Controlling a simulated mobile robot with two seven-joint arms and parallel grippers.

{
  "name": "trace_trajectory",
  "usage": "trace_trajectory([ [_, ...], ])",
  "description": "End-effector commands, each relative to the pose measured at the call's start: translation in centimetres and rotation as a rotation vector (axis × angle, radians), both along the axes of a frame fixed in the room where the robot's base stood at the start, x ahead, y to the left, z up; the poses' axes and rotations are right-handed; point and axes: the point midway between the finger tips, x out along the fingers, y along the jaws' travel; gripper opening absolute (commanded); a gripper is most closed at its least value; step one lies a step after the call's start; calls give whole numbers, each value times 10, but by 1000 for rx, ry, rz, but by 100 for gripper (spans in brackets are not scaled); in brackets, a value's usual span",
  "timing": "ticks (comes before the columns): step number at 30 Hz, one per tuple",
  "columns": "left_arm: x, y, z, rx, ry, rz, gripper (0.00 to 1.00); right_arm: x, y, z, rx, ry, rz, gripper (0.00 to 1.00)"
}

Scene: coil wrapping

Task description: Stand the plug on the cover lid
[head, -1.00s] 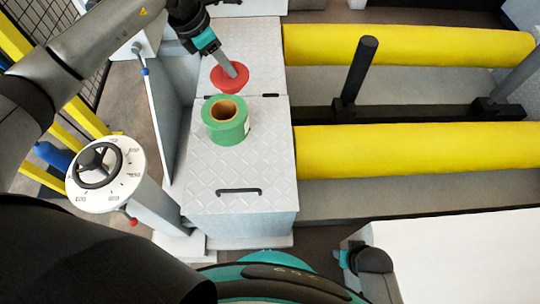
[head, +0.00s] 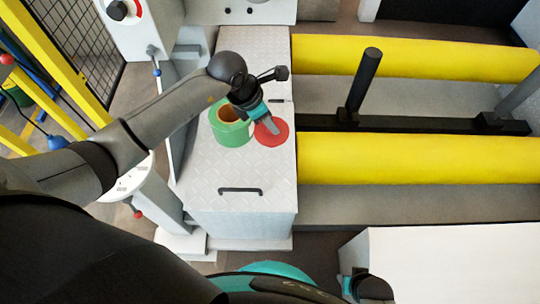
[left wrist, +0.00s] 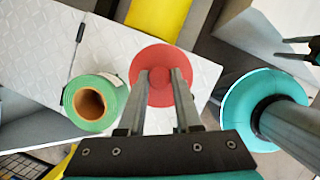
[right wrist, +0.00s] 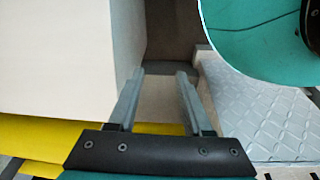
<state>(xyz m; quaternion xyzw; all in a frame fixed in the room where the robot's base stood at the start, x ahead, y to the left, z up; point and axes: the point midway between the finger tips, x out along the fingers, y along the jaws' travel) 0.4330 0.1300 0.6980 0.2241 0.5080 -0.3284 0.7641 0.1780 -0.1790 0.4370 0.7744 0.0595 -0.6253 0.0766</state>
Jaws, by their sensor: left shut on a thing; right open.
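The plug (head: 275,135) is a red disc with a round stub. My left gripper (head: 271,127) is shut on that stub; the left wrist view shows the plug (left wrist: 161,57) between the fingers (left wrist: 163,78). The plug is over the right part of the pale diamond-plate cover lid (head: 235,172), right of a green roll and apart from it. I cannot tell whether its disc touches the lid. The lid also shows in the left wrist view (left wrist: 110,48). My right gripper (right wrist: 160,75) is open and empty, low at the right of the lid.
The green roll (head: 231,134) with a brown core stands upright on the lid. A black handle (head: 240,191) is at the lid's front. Yellow rollers (head: 410,158) and a black post (head: 362,80) lie to the right. A white block (head: 450,260) is at the lower right.

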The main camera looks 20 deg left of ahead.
Motion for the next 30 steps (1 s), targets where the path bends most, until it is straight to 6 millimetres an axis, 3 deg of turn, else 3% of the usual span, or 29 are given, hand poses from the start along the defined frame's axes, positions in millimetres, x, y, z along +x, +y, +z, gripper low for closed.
trace_trajectory([
  [21, 0, 0, -103, 0, 2, 1, 0, 41, 23, 73, 31, -55, -6, 50],
  [30, 0, 0, -118, -1, -1, 0, 0, 48, 24, 91, 34, -79, -8, 50],
])
